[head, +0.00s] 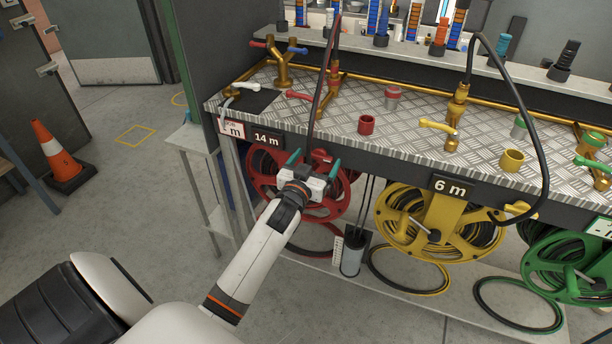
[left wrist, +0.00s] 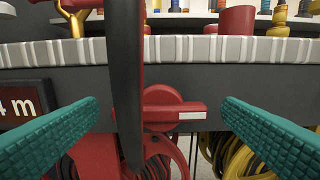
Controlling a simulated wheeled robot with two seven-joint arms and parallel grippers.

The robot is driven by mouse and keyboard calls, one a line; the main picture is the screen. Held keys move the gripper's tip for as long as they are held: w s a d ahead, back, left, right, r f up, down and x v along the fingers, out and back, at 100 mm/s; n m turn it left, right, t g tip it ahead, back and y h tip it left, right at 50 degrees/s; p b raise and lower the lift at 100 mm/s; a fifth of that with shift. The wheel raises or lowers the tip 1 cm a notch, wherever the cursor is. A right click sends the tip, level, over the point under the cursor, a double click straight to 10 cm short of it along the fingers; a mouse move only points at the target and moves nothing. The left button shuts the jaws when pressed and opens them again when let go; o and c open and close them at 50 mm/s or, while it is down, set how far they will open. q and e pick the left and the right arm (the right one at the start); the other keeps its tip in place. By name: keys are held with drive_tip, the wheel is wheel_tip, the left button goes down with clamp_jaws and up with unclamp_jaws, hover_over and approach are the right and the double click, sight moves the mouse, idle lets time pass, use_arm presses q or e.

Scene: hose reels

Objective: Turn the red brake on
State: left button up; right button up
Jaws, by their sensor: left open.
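The red brake knob (left wrist: 162,97) sits on the dark front panel above the red reel. Its bar handle lies level and points right, with a white stripe near its end. In the head view the knob (head: 322,157) shows just beyond my left gripper. My left gripper (head: 314,163) is open and empty; in the left wrist view its teal fingers (left wrist: 160,104) stand apart on either side of the knob, nearer the camera. The red reel (head: 336,208) is partly hidden behind the gripper. My right gripper is in neither view.
A black hose (left wrist: 127,70) hangs down in front of the panel, just left of the knob and between my fingers. The 14 m sign (head: 267,138) is at the left. A yellow reel (head: 398,215) and a green reel (head: 560,262) stand to the right.

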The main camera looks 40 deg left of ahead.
use_arm(q)
drive_tip(key=v, duration=1)
drive_tip(key=shift+s, duration=0.1)
drive_tip(key=s+d+f+m+g+h+p, duration=0.1)
drive_tip(key=s+d+f+g, duration=0.15)
drive_tip(key=f, duration=0.75)
drive_tip(key=s+d+f+m+g+h+p, duration=0.1)
drive_tip(key=s+d+f+g, duration=0.15)
drive_tip(key=f, duration=0.75)
drive_tip(key=s+d+f+g+h+p, duration=0.2)
drive_tip(key=s+f+g, duration=0.15)
drive_tip(key=f, duration=0.65)
drive_tip(key=s+d+f+m+g+p, duration=0.1)
drive_tip(key=s+f, duration=0.4)
drive_tip(key=s, duration=0.5)
drive_tip(key=s+d+f+m+g, duration=0.1)
drive_tip(key=s+f+g, duration=0.3)
drive_tip(key=s, duration=0.7)
drive_tip(key=s+d+f+m+g+p, duration=0.1)
drive_tip(key=s+d+f+g, duration=0.1)
drive_tip(key=s+f, duration=0.6)
drive_tip(key=s+g, duration=0.1)
drive_tip(key=s, duration=0.2)
drive_tip(key=shift+p, duration=0.35)
drive_tip(key=shift+f, duration=0.1)
